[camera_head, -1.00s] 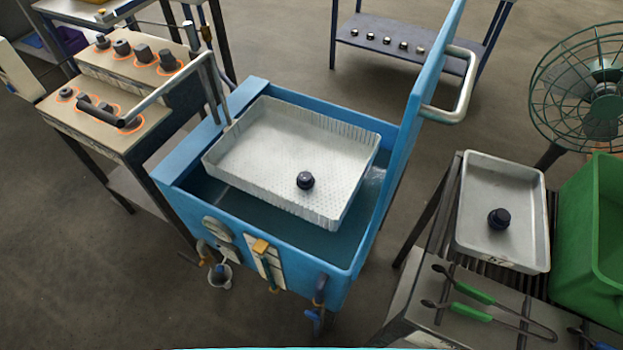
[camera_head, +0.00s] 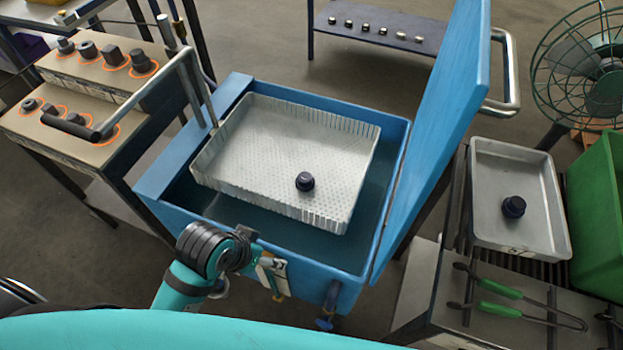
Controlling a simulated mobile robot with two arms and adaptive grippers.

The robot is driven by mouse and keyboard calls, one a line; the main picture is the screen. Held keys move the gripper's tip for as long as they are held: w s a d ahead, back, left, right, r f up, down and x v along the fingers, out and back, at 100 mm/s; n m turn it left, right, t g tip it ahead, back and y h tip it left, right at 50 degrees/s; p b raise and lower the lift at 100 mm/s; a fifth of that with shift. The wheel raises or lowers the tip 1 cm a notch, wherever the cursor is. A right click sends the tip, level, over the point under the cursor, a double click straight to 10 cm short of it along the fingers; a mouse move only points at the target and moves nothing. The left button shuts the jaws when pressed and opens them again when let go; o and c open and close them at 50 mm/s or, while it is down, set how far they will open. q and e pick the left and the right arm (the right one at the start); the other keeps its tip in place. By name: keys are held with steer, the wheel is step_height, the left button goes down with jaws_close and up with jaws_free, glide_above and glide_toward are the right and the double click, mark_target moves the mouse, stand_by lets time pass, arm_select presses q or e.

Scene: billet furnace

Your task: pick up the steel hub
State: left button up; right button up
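One dark round hub (camera_head: 305,181) with a narrower top sits upright in the perforated metal basket (camera_head: 215,160), toward its front right. The basket is in the blue open tank (camera_head: 250,222). A second, similar dark hub (camera_head: 513,207) stands in the grey metal tray (camera_head: 487,243) on the right. I cannot tell which one is the steel hub. My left arm reaches up from the lower left, and its gripper end (camera_head: 250,252) is at the tank's front wall, apart from both hubs. Its fingers are not clear. My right gripper is out of view.
The tank's raised blue lid (camera_head: 440,130) stands between tank and tray. A bent bar handle (camera_head: 170,85) rises at left beside stepped stands with dark parts (camera_head: 88,50). Green-handled tongs (camera_head: 500,312) lie before the tray; a green bin (camera_head: 598,210) is right of it.

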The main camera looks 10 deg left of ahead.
arm_select(q)
steer(key=w+d+r+m+h, duration=0.2)
steer(key=w+d+r, duration=0.25)
steer(key=w, duration=0.25)
step_height(320, 180, up, 10)
steer(key=m+g+y, duration=0.1)
steer(key=m+y, duration=0.1)
glide_above(305, 177)
steer(key=s+a, duration=0.2)
steer(key=s, duration=0.2)
steer(key=shift+g, duration=0.3)
steer(key=x, duration=0.5)
steer(key=p+x, duration=0.1)
steer(key=x, duration=1.1)
steer(key=shift+w+a+f, duration=0.2)
steer(key=shift+w+a, duration=0.05)
steer(key=shift+a, duration=0.05)
steer(key=shift+r, duration=0.1)
jaws_close()
